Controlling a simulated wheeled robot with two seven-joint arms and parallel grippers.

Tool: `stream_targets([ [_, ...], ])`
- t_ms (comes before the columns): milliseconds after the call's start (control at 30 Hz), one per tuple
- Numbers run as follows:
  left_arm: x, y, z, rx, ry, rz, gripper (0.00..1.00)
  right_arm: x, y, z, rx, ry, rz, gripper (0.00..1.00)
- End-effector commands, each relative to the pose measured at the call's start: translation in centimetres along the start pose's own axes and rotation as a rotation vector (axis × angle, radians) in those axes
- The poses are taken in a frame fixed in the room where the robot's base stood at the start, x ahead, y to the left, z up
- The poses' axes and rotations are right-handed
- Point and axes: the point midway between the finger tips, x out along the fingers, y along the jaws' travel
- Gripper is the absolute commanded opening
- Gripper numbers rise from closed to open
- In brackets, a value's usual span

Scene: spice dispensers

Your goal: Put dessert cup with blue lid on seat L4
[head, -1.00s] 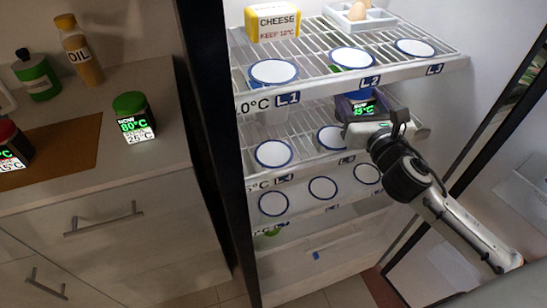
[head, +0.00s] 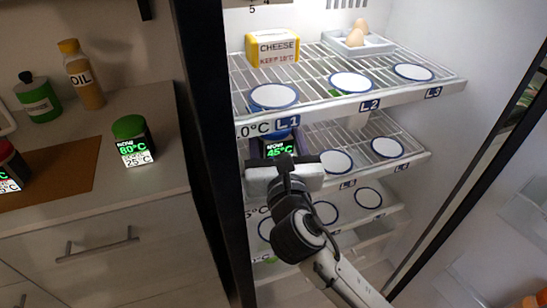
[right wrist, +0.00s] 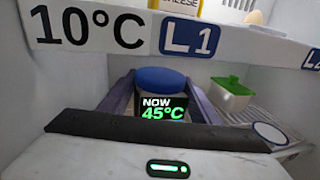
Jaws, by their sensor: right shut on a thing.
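The dessert cup with blue lid (head: 280,147) is on the left of the fridge's second shelf level, below the L1 label (head: 287,122). Its dark front display reads NOW 45°C. My right gripper (head: 284,160) is shut on it from the front. In the right wrist view the cup (right wrist: 160,78) stands upright between the two purple-grey fingers (right wrist: 160,100). Seat L4 is hidden behind the cup and gripper. I cannot tell whether the cup touches it. My left gripper is not in view.
The top shelf edge (right wrist: 110,32) is close above the cup. Empty round seats (head: 336,162) lie to the right on the same shelf. A green-lidded container (right wrist: 232,92) shows beyond the right finger. Cheese (head: 272,47) and an egg tray (head: 357,42) are on top.

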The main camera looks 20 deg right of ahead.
Motion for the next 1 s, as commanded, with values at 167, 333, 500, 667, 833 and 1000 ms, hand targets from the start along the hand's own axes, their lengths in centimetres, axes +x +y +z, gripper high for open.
stream_targets([
  [167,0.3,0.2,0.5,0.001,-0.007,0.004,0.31,0.0,-0.2,-1.5,-0.003,0.001,-0.002,0.23],
  [333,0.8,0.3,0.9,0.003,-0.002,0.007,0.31,0.0,-0.3,-3.9,-0.004,0.003,-0.001,0.23],
  [500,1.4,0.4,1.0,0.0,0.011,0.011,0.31,-0.1,-0.1,-6.3,-0.001,0.002,-0.001,0.23],
  [667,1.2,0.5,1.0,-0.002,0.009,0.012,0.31,-0.1,0.1,-6.2,-0.002,0.0,0.0,0.23],
  [833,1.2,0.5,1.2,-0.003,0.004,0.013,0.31,-0.1,0.1,-6.4,-0.003,0.001,0.0,0.23],
  [1000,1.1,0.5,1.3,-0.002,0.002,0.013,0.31,-0.1,0.0,-6.4,-0.003,0.003,-0.001,0.76],
])
